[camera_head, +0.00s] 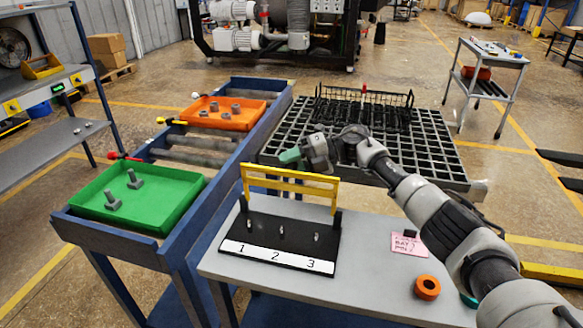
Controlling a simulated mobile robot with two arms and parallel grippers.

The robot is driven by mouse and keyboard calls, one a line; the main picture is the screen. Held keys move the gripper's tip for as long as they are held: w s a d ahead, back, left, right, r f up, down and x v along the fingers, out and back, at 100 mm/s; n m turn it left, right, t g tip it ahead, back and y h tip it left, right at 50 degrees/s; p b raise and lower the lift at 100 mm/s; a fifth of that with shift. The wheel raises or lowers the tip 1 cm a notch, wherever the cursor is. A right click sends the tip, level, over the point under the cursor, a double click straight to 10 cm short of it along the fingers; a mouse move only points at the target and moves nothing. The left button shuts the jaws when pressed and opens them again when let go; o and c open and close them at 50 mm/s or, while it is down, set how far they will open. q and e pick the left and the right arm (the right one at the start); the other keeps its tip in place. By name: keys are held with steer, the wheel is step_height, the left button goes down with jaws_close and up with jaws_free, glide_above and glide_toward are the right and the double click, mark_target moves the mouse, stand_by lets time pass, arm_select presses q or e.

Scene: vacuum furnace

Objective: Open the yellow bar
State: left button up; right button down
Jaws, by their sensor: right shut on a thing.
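The yellow bar (290,184) is a frame of two rails and stands raised at the back edge of a black base (265,238). The base has a white strip marked 1, 2, 3 and three small metal pegs. My right gripper (297,155) is just above and behind the bar's top rail in the picture, pointing left. It is shut, with a small green piece (289,156) at its tips. The picture does not show clearly whether it touches the bar. My left gripper is out of view.
The grey table (360,285) also bears a pink note (408,244) and an orange ring (427,287). At left, a blue roller stand holds a green tray (160,181) with bolts and an orange tray (196,119) with nuts. A black grid rack (285,135) stands behind.

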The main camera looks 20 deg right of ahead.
steer(key=shift+w+d+f, duration=0.15)
steer(key=shift+w+d, duration=0.2)
steer(key=shift+w, duration=0.05)
steer(key=c, duration=1.1)
jaws_free()
steer(key=shift+c, duration=0.2)
steer(key=o, duration=0.4)
steer(key=shift+w+f, duration=0.15)
steer(key=shift+c, duration=0.2)
steer(key=b+v, duration=0.3)
steer(key=v, duration=0.8)
